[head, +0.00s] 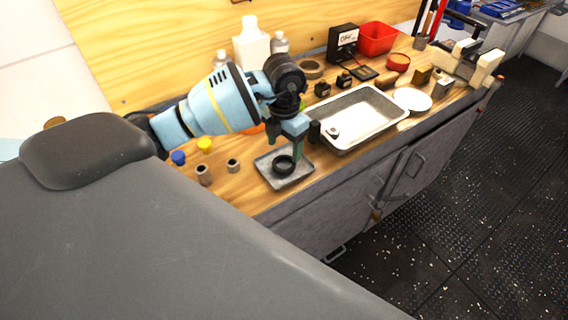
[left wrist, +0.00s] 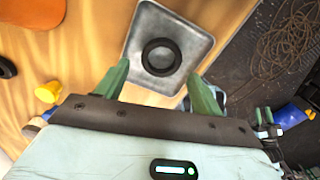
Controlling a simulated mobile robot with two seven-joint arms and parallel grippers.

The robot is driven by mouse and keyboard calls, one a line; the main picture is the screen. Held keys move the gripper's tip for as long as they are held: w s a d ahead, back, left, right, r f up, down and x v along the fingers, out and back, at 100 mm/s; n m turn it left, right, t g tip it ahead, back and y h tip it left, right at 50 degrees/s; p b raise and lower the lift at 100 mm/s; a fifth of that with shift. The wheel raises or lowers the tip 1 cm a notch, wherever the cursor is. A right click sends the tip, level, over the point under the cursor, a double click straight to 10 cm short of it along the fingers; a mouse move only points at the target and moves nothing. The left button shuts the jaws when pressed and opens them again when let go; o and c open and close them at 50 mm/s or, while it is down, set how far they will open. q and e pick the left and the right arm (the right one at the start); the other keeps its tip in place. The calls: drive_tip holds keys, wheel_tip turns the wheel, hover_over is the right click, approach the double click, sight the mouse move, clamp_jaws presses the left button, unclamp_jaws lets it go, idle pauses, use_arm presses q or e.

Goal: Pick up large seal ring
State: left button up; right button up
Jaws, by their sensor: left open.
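The large seal ring (head: 284,164) is a thick black ring lying flat in a small square grey metal tray (head: 270,178) near the bench's front edge. In the left wrist view the seal ring (left wrist: 161,57) lies in the tray (left wrist: 146,20), ahead of and between my fingers. My left gripper (head: 303,146) is above the tray, pointing down, with its green fingers apart. In the left wrist view the open left gripper (left wrist: 158,82) is empty, and the ring is just beyond its fingertips.
A large metal pan (head: 362,118) stands right of the small tray. White bottles (head: 250,45) stand behind my arm. The bench edge is close in front of the tray.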

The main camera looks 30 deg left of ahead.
sight(284, 162)
use_arm(q)
wheel_tip(284, 162, down, 5)
drive_tip(key=shift+s+d+r, duration=0.1)
drive_tip(key=shift+s, duration=0.05)
drive_tip(key=shift+c, duration=0.2)
drive_tip(key=c, duration=0.7)
